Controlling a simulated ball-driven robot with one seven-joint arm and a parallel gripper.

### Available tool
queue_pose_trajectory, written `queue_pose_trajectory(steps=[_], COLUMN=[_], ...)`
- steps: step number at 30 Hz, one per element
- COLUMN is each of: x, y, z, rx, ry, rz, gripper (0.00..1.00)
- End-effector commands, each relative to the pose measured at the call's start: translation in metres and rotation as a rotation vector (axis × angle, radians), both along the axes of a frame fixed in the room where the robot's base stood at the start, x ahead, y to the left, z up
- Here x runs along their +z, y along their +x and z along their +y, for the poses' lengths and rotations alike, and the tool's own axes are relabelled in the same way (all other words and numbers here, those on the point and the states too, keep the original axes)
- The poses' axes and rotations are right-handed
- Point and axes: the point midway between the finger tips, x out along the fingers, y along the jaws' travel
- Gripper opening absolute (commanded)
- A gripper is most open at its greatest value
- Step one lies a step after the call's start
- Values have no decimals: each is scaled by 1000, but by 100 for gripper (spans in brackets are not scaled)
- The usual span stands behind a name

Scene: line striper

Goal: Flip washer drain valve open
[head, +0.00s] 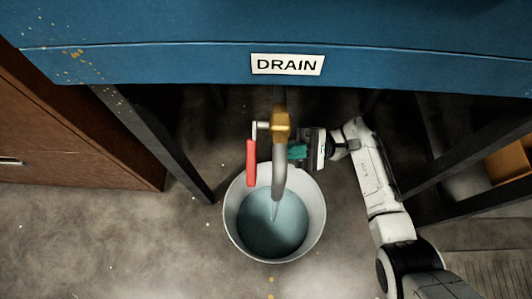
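The washer's drain valve has a brass body (281,126) under the blue panel's DRAIN label (287,64). Its red-gripped lever (250,163) hangs on the left side of the valve, pointing toward the front. A grey spout (279,168) curves down from the valve over the bucket. A pale tapering streak shows at the spout's tip; I cannot tell whether it is running water. My gripper (297,152), with teal fingertips, is just right of the spout, on the opposite side from the red lever. The spout partly hides the fingertips, and their opening is unclear.
A grey bucket (233,232) with bluish water inside stands below the spout. Dark metal legs (160,142) slant down on both sides. A brown cabinet (75,130) stands at left, and an orange-brown box (508,160) at right. The floor left of the bucket is clear.

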Motion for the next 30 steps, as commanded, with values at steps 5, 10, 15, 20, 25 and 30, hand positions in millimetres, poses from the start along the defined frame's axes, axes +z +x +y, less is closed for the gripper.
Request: queue_pose_trajectory(steps=[5,10,15,20,25,30], x=[21,33,42,54,64,68], y=[-10,-20,-30,-39,-45,-48], z=[18,35,44,44,44,44], rx=[2,2,-3,-3,-4,-2], ry=[1,0,0,0,0,0], rz=[1,1,-1,-1,-1,0], gripper=[0,0,0,0,0,0])
